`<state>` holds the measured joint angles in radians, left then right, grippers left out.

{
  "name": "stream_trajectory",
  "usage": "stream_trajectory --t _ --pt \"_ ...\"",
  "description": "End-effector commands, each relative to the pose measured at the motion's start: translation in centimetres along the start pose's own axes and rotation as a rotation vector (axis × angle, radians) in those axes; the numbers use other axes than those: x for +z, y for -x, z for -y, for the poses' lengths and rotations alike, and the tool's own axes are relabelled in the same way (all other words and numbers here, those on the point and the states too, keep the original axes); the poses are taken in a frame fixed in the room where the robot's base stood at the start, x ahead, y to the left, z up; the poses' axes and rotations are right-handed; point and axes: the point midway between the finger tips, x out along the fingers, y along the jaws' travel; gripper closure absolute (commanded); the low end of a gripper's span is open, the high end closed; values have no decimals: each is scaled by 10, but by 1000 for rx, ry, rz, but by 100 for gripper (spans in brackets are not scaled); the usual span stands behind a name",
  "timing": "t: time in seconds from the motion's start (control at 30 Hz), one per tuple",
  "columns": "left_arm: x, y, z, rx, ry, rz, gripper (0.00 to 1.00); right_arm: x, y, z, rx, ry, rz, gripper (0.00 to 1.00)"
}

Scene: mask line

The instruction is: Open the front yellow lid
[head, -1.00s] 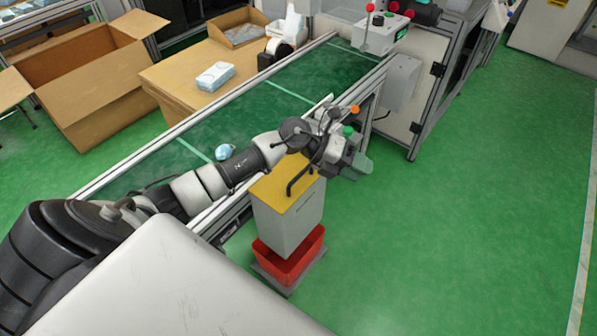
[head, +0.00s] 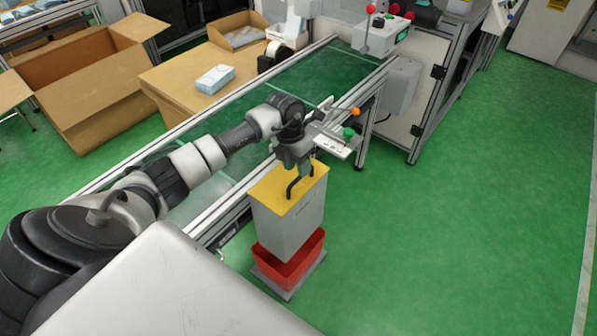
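The yellow lid (head: 268,190) lies closed and flat on top of a grey-white box (head: 285,230) beside the conveyor. A black bar handle (head: 291,190) stands up from the lid. My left gripper (head: 299,170) points down over the back part of the lid, at the upper end of the handle. It overlaps the handle in the picture, and I cannot tell whether it touches it. Its fingers are dark and small, so their opening is unclear. My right gripper is not in view.
A red bin (head: 270,267) sits at the foot of the box. Open green floor (head: 450,230) lies to the right.

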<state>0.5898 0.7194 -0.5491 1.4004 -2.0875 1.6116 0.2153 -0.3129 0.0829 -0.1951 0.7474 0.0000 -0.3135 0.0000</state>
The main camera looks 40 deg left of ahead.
Motion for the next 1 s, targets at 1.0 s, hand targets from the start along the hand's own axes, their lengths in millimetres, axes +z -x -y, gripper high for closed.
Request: stream_trajectory --t 1.0 --pt "0 -25 0 -1 0 2 100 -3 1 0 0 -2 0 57"
